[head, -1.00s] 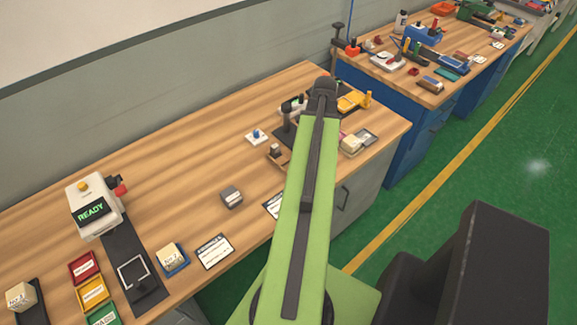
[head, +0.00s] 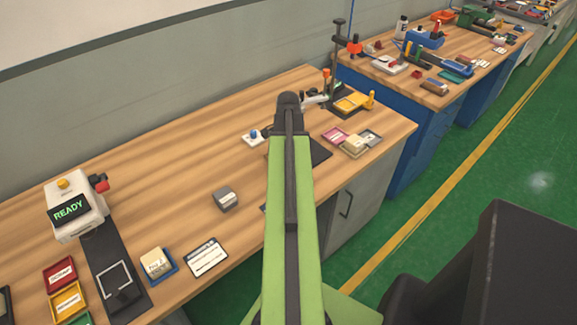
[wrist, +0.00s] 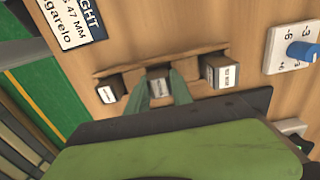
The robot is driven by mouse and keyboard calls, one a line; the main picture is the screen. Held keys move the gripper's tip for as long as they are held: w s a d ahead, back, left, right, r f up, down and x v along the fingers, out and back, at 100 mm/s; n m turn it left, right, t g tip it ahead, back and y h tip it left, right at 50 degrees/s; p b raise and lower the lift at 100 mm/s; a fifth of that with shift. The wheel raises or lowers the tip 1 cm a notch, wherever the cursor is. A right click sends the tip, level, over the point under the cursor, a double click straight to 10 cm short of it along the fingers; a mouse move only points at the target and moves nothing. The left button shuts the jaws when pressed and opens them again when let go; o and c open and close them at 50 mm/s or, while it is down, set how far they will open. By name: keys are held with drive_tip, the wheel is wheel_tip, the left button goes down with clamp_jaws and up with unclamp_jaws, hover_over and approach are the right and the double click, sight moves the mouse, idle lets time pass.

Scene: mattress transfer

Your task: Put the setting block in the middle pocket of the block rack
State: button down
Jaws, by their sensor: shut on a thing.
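In the wrist view, the brown wooden block rack (wrist: 190,68) lies across the middle of the picture. One labelled block stands at its left end and another at its right end. My gripper (wrist: 160,94) has its two green fingers closed on the setting block (wrist: 159,84), whose pale label shows between them. The setting block is in line with the rack's middle, between the two end blocks. I cannot tell whether its base is seated in the pocket or still above it. In the head view my arm hides the gripper and most of the rack.
A white plate with a blue knob (wrist: 302,50) is right of the rack. A printed card (wrist: 72,18) lies left of it. In the head view, a grey block (head: 225,199) and the READY device (head: 75,208) stand on the bench (head: 150,180). Bare wood lies between them.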

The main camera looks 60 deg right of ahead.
drive_tip(key=shift+r, duration=0.1)
drive_tip(key=c, duration=1.6)
unclamp_jaws()
drive_tip(key=shift+f, duration=0.25)
drive_tip(key=o, duration=0.5)
drive_tip(key=shift+r, duration=0.1)
drive_tip(key=shift+r, duration=0.1)
wheel_tip(320, 180, up, 12)
drive_tip(key=p, duration=1.2)
drive_tip(key=shift+r, duration=0.1)
